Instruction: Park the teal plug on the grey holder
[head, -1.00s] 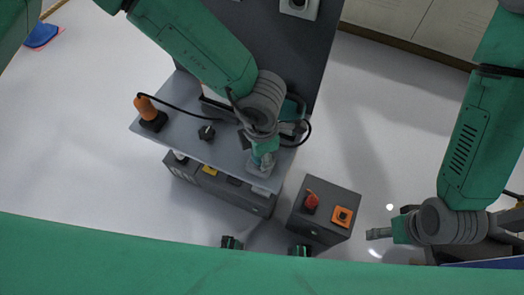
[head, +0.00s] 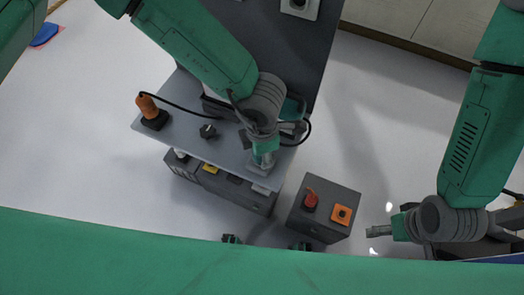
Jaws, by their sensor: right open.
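A dark teal piece (head: 292,108), which seems to be the teal plug, shows beside my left wrist, mostly hidden by it. A black cable loops at its right. A small dark grey holder (head: 207,131) stands on the grey bench (head: 180,143), left of my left wrist, with nothing seen on it. My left gripper (head: 263,161) points down at the bench's front right edge; its fingers are too hidden to tell their state. My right gripper (head: 378,232) is open and empty, out over the floor at the right, well away from the bench.
An orange plug (head: 148,105) stands in a black holder at the bench's left end, its black cable running right. A grey box (head: 318,225) with a red knob (head: 311,200) and an orange socket (head: 341,214) stands right of the bench. A dark panel rises behind.

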